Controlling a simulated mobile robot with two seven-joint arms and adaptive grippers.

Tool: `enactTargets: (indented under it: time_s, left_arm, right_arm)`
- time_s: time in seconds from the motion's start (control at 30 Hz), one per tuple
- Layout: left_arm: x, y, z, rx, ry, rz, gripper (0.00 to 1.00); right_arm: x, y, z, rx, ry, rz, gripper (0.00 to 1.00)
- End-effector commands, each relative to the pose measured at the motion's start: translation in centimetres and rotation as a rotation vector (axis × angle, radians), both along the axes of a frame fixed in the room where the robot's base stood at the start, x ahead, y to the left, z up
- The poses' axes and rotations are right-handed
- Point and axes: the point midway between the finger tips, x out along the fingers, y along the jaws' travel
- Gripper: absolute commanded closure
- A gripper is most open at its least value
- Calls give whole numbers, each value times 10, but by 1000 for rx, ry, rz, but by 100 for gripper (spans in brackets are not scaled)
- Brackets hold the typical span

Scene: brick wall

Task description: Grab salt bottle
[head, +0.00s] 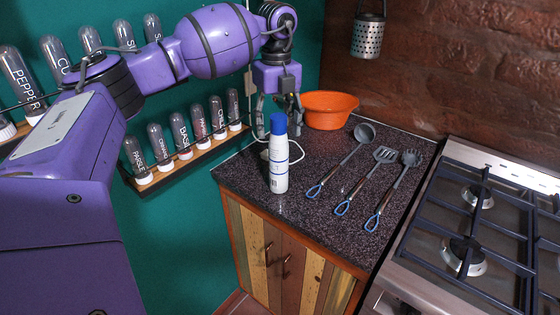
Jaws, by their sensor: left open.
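A white salt bottle with a blue cap (279,165) stands upright on the dark speckled counter (325,200), near its left front part. My left gripper (280,114) hangs down from the purple arm, behind and above the bottle in the picture. Its fingers point down and are open, with nothing seen between them. The bottle's cap partly covers the view of the fingers, and I cannot tell how far apart they are in depth. My right gripper does not show.
An orange bowl (330,110) sits at the back of the counter. A ladle (340,160), a slotted turner (366,180) and a fork-like utensil (393,190) lie right of the bottle. A gas stove (475,235) stands at right. Spice racks (185,158) line the green wall.

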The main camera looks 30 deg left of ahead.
Motion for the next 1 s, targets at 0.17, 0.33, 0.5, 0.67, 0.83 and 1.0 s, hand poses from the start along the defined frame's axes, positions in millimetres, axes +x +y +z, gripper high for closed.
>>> enactTargets:
  time_s: [0.17,0.33,0.5,0.67,0.83,1.0]
  left_arm:
    - [-3,-2,-20,-2,-1,-3,44]
    - [-3,-3,-45,-3,-3,-3,44]
    - [-2,-3,-56,-3,-4,-3,44]
    - [-2,-3,-56,-3,-4,-4,44]
    - [-2,-3,-56,-3,-4,-4,65]
    - [-3,-3,-56,-3,-4,-4,87]
  right_arm:
    - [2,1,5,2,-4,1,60]
    - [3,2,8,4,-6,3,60]
    - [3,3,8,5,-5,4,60]
    - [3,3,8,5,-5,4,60]
    - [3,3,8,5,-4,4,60]
    - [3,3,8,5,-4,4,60]
